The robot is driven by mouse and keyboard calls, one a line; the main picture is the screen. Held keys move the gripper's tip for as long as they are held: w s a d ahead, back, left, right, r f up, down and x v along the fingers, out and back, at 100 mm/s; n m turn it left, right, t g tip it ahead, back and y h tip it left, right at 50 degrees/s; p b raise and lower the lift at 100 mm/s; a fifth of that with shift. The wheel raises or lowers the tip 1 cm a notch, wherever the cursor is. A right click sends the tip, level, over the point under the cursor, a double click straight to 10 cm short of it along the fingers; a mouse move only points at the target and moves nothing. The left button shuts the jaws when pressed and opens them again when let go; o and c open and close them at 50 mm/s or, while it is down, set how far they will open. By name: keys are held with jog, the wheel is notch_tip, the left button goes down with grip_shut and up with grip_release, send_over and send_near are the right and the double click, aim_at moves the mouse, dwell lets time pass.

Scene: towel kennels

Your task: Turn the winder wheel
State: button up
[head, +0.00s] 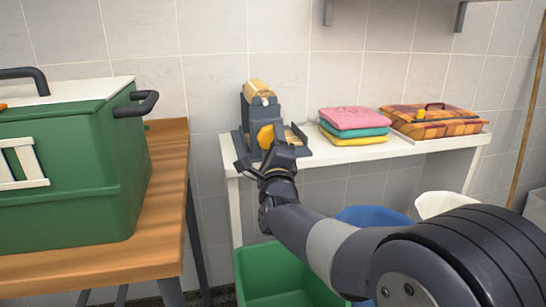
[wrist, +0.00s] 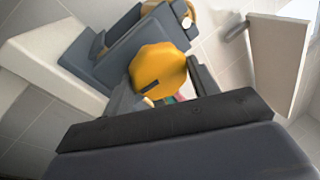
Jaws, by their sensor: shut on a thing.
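The winder (head: 247,116) is a dark grey stand at the left end of the white shelf, with a tan roll (head: 260,88) at its top. Its yellow-orange wheel (head: 265,136) faces me, and it fills the middle of the wrist view (wrist: 158,70). My gripper (head: 268,143) reaches up to the wheel from the front. In the wrist view the gripper's fingers (wrist: 160,88) stand on both sides of the wheel, shut on it. The far side of the wheel is hidden.
Folded pink, teal and yellow towels (head: 353,122) and a plaid orange case (head: 433,120) stand right on the white shelf (head: 372,153). A green box (head: 75,180) sits on a wooden table (head: 165,190) at left. Green (head: 275,275), blue (head: 375,216) and white (head: 445,204) bins stand below.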

jog(key=shift+a+m+g+h+b, duration=0.15)
jog(key=shift+m+h+b, duration=0.4)
jog(key=shift+m, duration=0.75)
jog(key=shift+d+m+g+h+b, duration=0.1)
jog(key=shift+m+g+h+b, duration=0.3)
jog(key=shift+m, duration=0.9)
jog(key=o, duration=1)
jog(key=s+f, duration=0.2)
jog(key=s, duration=0.8)
jog(key=shift+s+f+p, duration=0.15)
jog(key=shift+s+p, duration=0.15)
jog(key=shift+p, duration=0.1)
jog(key=shift+w, duration=0.1)
